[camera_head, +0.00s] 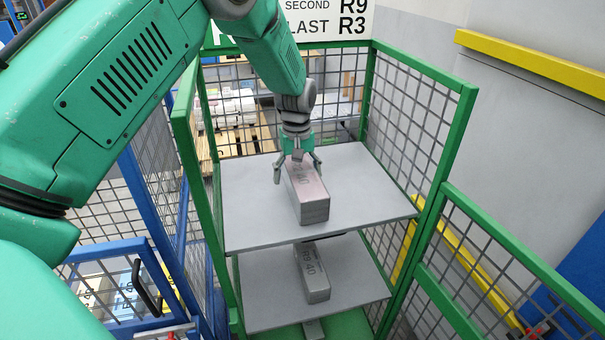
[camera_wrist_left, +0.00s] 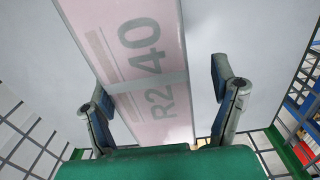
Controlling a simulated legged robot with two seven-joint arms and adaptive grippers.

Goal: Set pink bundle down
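The pink bundle (camera_head: 308,192) lies on the upper grey shelf (camera_head: 370,200) of a green mesh cage, its long side running front to back. In the left wrist view the pink bundle (camera_wrist_left: 140,50) has a pale band and the print "R2 40". My left gripper (camera_head: 297,174) is above the bundle's far part, pointing down. Its fingers (camera_wrist_left: 165,95) are spread on either side of it. A gap shows between the right finger and the bundle; the left finger is close to the edge, and contact is unclear. My right gripper is out of view.
Green cage posts and mesh (camera_head: 420,130) flank the shelves. A sign (camera_head: 330,18) hangs behind. A blue cart (camera_head: 115,290) with bundles stands at left. The upper shelf is bare on both sides of the bundle.

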